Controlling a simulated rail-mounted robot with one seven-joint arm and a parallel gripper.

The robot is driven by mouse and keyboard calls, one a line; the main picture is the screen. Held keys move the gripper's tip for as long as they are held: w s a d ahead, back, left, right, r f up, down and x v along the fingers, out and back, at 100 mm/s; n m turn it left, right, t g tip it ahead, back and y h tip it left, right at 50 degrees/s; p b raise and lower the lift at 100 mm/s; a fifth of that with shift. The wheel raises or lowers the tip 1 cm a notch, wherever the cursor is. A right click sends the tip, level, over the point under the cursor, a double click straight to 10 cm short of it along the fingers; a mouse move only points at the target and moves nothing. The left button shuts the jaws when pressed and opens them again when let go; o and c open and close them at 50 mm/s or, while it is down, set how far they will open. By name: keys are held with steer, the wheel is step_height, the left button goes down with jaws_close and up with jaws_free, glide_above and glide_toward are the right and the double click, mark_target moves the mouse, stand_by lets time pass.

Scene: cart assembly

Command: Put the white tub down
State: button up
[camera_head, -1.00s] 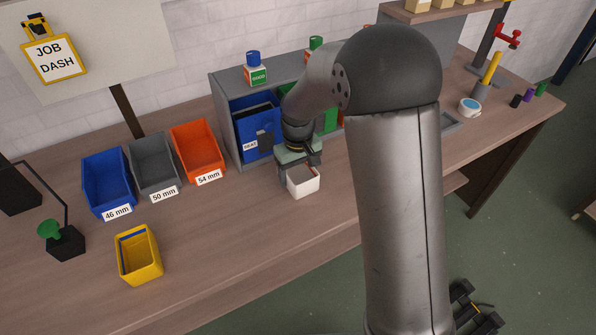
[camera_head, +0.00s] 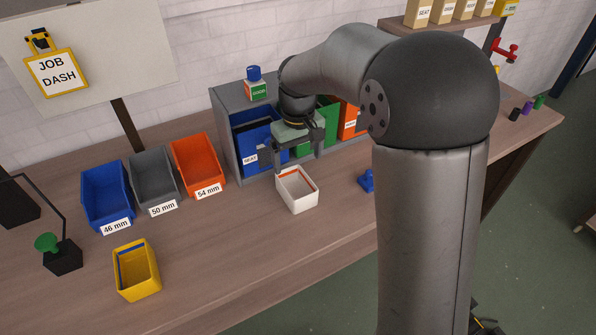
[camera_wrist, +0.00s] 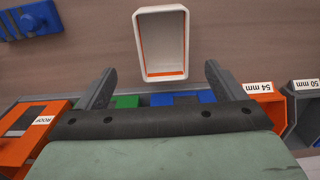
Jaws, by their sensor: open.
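The white tub (camera_head: 298,199) stands upright on the wooden bench, in front of the grey shelf unit. Its inside shows an orange strip along one wall. My gripper (camera_head: 296,160) is open and empty, just behind and above the tub, apart from it. In the wrist view the tub (camera_wrist: 145,45) lies beyond the gap between the two open fingers (camera_wrist: 154,85). Nothing is between the fingers.
Blue (camera_head: 106,195), grey (camera_head: 154,180) and orange (camera_head: 198,165) bins stand left of the shelf unit (camera_head: 226,130). A yellow tub (camera_head: 137,270) is at the front left. A blue part (camera_head: 367,181) lies to the right. The bench between the yellow and white tubs is clear.

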steer(key=s+d+r+m, duration=0.2)
steer(key=s+d, duration=0.5)
steer(key=s, duration=0.4)
steer(key=shift+s+r, duration=0.15)
steer(key=shift+r, duration=0.5)
steer(key=shift+o, duration=0.4)
steer(key=s+d+f+m, duration=0.1)
steer(key=s+d+f, duration=0.1)
steer(key=s, duration=0.5)
steer(key=s+d+f+m, duration=0.1)
steer(key=s+d+m, duration=0.1)
steer(key=s, duration=0.5)
steer(key=shift+s+d+f, duration=0.3)
steer(key=shift+s+f, duration=0.1)
